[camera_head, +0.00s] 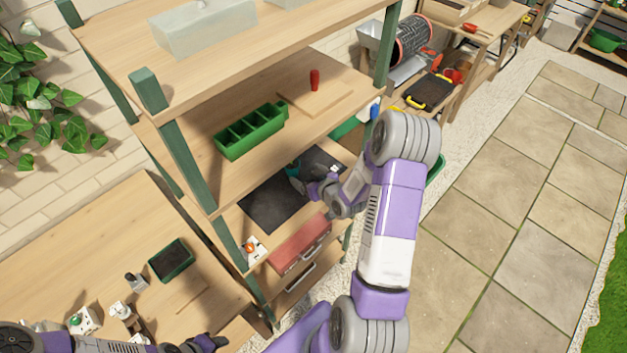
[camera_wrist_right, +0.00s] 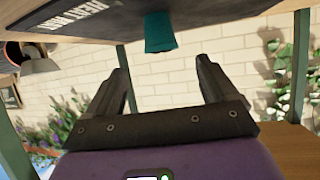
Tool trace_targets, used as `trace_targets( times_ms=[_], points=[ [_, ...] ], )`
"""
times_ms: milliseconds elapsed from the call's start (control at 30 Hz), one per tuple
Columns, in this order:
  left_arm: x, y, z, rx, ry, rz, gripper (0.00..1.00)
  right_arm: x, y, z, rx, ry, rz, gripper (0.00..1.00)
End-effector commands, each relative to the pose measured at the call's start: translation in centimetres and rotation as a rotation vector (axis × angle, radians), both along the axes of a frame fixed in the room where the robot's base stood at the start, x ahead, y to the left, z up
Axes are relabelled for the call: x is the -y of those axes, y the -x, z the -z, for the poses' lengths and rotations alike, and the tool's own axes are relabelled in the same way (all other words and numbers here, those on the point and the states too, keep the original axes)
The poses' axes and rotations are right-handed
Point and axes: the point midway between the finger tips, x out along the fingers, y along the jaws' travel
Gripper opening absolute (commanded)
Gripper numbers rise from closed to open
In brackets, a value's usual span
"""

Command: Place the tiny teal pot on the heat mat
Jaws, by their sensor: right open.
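The tiny teal pot (camera_head: 293,168) stands upright at the back part of the black heat mat (camera_head: 268,206) on the rack's lower shelf. In the upside-down right wrist view the teal pot (camera_wrist_right: 160,32) shows its base at the mat (camera_wrist_right: 70,18), near the mat's edge. My right gripper (camera_head: 305,181) is beside the pot, over the mat. In its wrist view the open fingers (camera_wrist_right: 160,75) are empty, with the pot beyond their tips and a gap between. My left gripper (camera_head: 205,343) is low at the bottom edge, its fingers too small to read.
A green divided tray (camera_head: 250,131) and a board with a red-handled tool (camera_head: 314,80) occupy the shelf above. A bench with a black tray (camera_head: 171,260) and small items is at lower left. Green rack posts flank the shelf.

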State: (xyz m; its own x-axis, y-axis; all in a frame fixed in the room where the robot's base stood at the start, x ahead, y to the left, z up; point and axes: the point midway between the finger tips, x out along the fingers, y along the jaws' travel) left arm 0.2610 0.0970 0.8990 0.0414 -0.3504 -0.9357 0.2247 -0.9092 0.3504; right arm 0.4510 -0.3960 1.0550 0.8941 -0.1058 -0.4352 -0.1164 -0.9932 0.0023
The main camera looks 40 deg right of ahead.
Motion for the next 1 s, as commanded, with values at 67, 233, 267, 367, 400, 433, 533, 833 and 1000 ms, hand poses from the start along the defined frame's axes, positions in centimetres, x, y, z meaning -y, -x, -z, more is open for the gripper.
trace_targets(
  times_ms=[67, 233, 267, 367, 400, 433, 533, 833, 1000],
  points=[
    [0.0, 0.0, 0.2, 0.0, 0.0, 0.0, 0.43, -0.1, 1.3, -0.6, 0.001, 0.0, 0.002, 0.86],
    [0.0, 0.0, 0.4, 0.0, 0.0, 0.0, 0.43, -0.3, 2.9, -1.4, 0.001, 0.0, 0.001, 0.86],
    [0.0, 0.0, 0.4, 0.0, 0.0, 0.0, 0.43, -0.4, 3.0, -1.5, 0.0, 0.0, 0.001, 0.86],
    [0.0, 0.0, 0.4, 0.0, 0.0, 0.0, 0.43, -0.4, 3.3, -1.6, 0.001, -0.001, 0.0, 0.86],
    [0.0, 0.0, 0.4, 0.0, 0.0, 0.0, 0.43, -0.4, 3.3, -1.6, 0.001, 0.0, 0.0, 0.86],
    [0.0, 0.0, 0.4, 0.0, 0.0, 0.0, 0.43, -0.4, 3.3, -1.6, 0.001, -0.001, 0.0, 0.86],
    [0.0, 0.0, 0.4, 0.0, 0.0, 0.0, 0.43, -0.4, 3.3, -1.6, 0.001, -0.001, 0.0, 0.86],
    [0.0, 0.0, 0.4, 0.0, 0.0, 0.0, 0.43, -0.4, 3.3, -1.6, 0.001, -0.001, 0.0, 0.86],
    [0.0, 0.0, 0.4, 0.0, 0.0, 0.0, 0.43, -0.4, 3.3, -1.6, 0.0, -0.001, 0.0, 0.86]
  ],
)
